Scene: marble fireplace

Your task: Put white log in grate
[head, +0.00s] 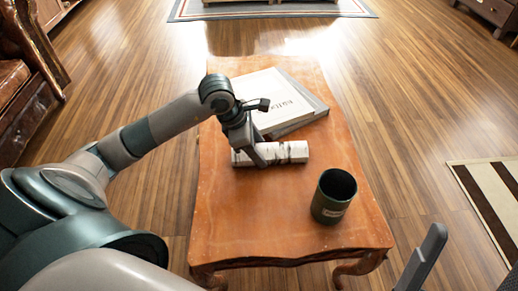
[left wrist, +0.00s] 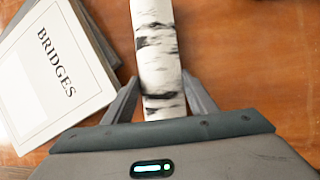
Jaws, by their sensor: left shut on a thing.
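The white log (head: 290,152) has dark birch-like marks and lies across the middle of the wooden table, in front of the books. My left gripper (head: 258,157) is over the log's left part, with its fingers shut on it. In the left wrist view the log (left wrist: 157,50) runs up between the two fingers of the gripper (left wrist: 161,100). Whether the log touches the table is hard to tell. Part of my right gripper (head: 425,258) shows at the lower right; its jaw state is unclear. No grate is in view.
Stacked books (head: 275,97) lie behind the log and also show in the left wrist view (left wrist: 58,65). A dark green cup (head: 333,197) stands on the table (head: 240,220) at front right. A leather armchair (head: 20,80) is at left.

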